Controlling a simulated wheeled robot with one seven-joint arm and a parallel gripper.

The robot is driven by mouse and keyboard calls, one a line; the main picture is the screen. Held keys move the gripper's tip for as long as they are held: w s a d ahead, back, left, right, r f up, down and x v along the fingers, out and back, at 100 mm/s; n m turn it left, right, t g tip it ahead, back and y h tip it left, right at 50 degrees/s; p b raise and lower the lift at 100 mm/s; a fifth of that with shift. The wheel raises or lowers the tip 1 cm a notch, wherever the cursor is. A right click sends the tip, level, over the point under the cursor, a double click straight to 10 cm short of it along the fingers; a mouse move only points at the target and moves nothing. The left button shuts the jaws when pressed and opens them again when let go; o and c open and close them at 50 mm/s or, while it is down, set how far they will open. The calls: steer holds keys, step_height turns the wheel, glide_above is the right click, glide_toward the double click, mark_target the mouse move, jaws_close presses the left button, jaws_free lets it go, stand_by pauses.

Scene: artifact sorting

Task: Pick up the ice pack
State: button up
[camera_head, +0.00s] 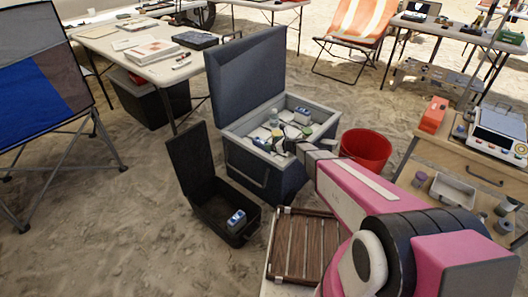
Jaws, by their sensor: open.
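A large dark blue cooler (250,172) stands open in the middle, with its lid raised at the back. Inside are several small items, among them a blue and white block (302,112) at the right that looks like an ice pack. A similar blue and white block (236,219) lies in the open black case (212,222) in front. My gripper (292,148) is open at the cooler's front right rim. It is small in the view and partly hidden by my pink arm, so I cannot tell whether its fingers touch anything.
A red bucket (367,150) stands right of the cooler. A slatted wooden crate top (303,247) is below my arm. A wooden desk (455,160) with devices is at the right, a folding table (125,50) at the back left. Open sand lies at the left front.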

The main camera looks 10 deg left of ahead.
mark_target(264, 142)
steer(key=x, duration=0.7)
steer(key=shift+w+a+f, duration=0.1)
steer(key=shift+a, duration=0.05)
jaws_close()
